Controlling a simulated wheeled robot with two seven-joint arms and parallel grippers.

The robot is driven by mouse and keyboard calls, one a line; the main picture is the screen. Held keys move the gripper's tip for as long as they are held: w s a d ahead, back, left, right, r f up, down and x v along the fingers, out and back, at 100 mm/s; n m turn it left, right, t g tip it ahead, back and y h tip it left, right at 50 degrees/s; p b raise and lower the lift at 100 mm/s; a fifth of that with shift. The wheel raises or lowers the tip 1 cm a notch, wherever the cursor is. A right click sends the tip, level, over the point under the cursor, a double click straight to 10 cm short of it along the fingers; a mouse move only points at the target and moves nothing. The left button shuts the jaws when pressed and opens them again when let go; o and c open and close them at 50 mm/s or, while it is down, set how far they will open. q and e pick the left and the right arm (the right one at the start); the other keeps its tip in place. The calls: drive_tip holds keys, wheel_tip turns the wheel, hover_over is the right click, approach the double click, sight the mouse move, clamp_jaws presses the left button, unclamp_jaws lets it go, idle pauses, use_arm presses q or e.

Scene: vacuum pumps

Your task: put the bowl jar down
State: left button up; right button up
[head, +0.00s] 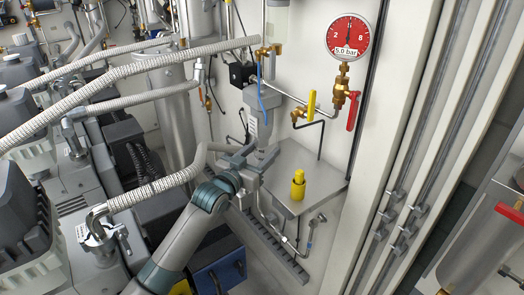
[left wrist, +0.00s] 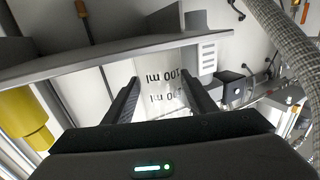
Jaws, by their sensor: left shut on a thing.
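The bowl jar (left wrist: 166,88) is a clear vessel with black "100 ml" marks, seen upside down in the left wrist view. My left gripper (left wrist: 162,92) is shut on it, with one dark finger on each side. In the head view my left gripper (head: 250,168) is at the left edge of a small grey shelf (head: 318,195). The jar is hard to make out there, mostly lost behind the gripper. I cannot tell whether the jar touches the shelf (left wrist: 100,65). My right gripper is not in view.
A yellow bottle (head: 298,185) stands on the shelf; it also shows at the left of the wrist view (left wrist: 22,115). A corrugated hose (head: 155,188) runs close beside my left gripper. Valves, a red gauge (head: 348,36) and pipes are on the wall above.

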use_arm(q)
drive_tip(key=shift+f, duration=0.25)
idle(0.6)
drive_tip(key=o, duration=1.3)
drive_tip(key=shift+s+a, duration=0.1)
drive_tip(key=shift+s, duration=0.05)
drive_tip(key=shift+s+a+r+p, duration=0.1)
drive_tip(key=shift+s+a+p, duration=0.2)
drive_tip(key=shift+s+p, duration=0.2)
drive_tip(key=p+v, duration=0.3)
drive_tip(key=v, duration=0.2)
drive_tip(key=shift+s, duration=0.1)
drive_tip(key=shift+s+a, duration=0.3)
drive_tip(key=shift+s, duration=0.05)
